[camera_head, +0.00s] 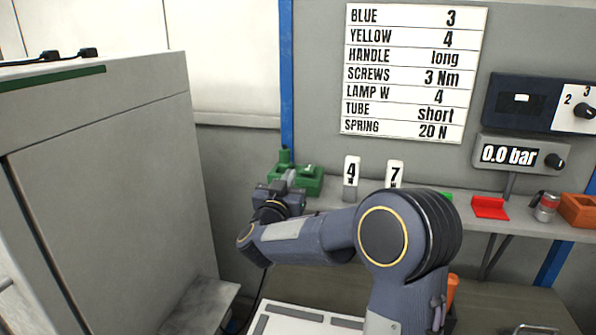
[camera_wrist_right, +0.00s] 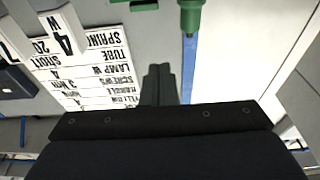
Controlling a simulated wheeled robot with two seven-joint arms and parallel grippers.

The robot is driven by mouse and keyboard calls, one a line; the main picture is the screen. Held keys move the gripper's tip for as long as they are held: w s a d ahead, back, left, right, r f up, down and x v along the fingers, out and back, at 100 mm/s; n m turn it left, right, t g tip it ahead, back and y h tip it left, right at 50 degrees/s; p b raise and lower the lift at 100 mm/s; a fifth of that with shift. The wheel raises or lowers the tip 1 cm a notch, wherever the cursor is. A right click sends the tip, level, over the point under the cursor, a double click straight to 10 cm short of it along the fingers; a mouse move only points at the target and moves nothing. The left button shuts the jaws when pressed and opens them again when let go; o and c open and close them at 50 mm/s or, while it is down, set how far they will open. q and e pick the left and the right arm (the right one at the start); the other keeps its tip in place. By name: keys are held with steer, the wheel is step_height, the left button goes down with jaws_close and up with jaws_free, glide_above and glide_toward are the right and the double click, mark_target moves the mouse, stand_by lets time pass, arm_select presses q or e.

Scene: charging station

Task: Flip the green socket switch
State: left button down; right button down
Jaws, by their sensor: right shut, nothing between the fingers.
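The green socket (camera_head: 312,180) stands at the left end of the shelf against the wall, with a green upright part at its left. Its switch is too small to tell apart in the head view. My right gripper (camera_head: 288,178) is in front of the socket and covers part of it; I cannot tell whether it touches. In the right wrist view, the fingers of this gripper (camera_wrist_right: 159,72) are together with nothing between them. A green piece (camera_wrist_right: 190,18) shows beyond the fingertips at the top edge, and another green edge (camera_wrist_right: 144,3) shows left of it. My left gripper is out of view.
White number tags 4 (camera_head: 351,171) and 7 (camera_head: 394,174) stand right of the socket. A red block (camera_head: 490,208), a can (camera_head: 546,206) and an orange box (camera_head: 580,210) are further right. A large grey cabinet (camera_head: 110,200) stands at the left.

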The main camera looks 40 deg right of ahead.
step_height(320, 180, up, 2)
steer(key=p, duration=0.4)
glide_above(308, 169)
steer(key=a, duration=0.4)
steer(key=f+b, duration=0.2)
steer(key=f, duration=0.1)
steer(key=shift+s+b, duration=0.35)
steer(key=shift+s, duration=0.05)
steer(key=shift+a+f, duration=0.1)
steer(key=shift+f, duration=0.4)
steer(key=shift+s, duration=0.1)
steer(key=shift+b, duration=0.3)
